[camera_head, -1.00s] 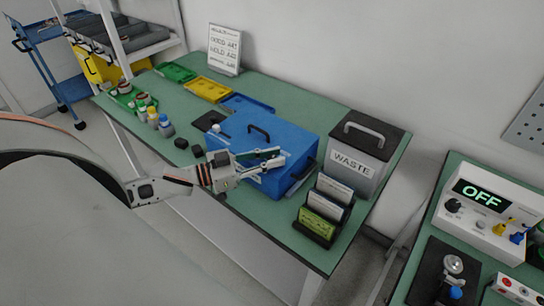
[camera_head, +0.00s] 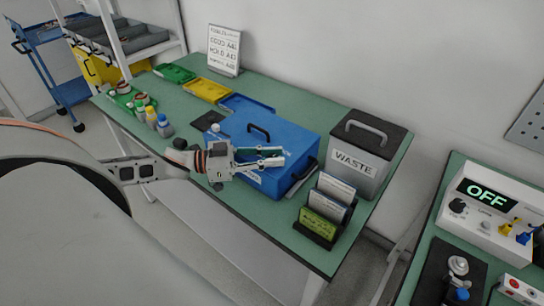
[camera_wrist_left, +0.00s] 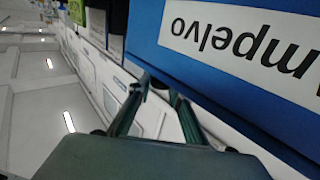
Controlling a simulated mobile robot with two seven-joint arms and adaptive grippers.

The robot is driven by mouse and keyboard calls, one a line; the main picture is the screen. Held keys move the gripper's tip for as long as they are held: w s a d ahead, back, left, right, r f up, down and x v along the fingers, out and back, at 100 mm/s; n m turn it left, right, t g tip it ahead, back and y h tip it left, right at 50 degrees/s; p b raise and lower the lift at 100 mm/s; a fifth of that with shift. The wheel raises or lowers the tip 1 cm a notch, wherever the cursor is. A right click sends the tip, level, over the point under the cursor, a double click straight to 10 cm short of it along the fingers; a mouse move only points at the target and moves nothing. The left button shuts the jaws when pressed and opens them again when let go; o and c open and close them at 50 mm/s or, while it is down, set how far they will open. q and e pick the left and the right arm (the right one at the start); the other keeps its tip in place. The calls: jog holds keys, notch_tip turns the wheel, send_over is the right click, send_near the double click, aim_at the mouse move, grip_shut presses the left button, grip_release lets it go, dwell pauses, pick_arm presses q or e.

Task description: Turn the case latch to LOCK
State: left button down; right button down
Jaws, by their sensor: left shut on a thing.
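The blue case (camera_head: 290,142) with a black handle on its lid stands on the green bench. In the left wrist view the case (camera_wrist_left: 235,80) shows its blue wall and an upside-down label. My left gripper (camera_head: 273,157) is at the front of the case. In the left wrist view its fingers (camera_wrist_left: 168,108) are shut on a small dark part at the case wall, which looks like the latch (camera_wrist_left: 173,97). The fingers hide most of the latch, so I cannot read its position. My right gripper is not in view.
A grey waste bin (camera_head: 348,166) stands right of the case. A card rack (camera_head: 325,208) stands at the front right. Bottles (camera_head: 152,119) and coloured trays (camera_head: 207,90) lie to the left and behind. A test unit (camera_head: 490,215) reads OFF at the far right.

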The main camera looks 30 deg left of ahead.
pick_arm(q)
jog(key=c, duration=1.9)
grip_release()
jog(key=shift+d+f, duration=0.1)
jog(key=shift+v, duration=6.05)
jog(key=shift+w, duration=0.1)
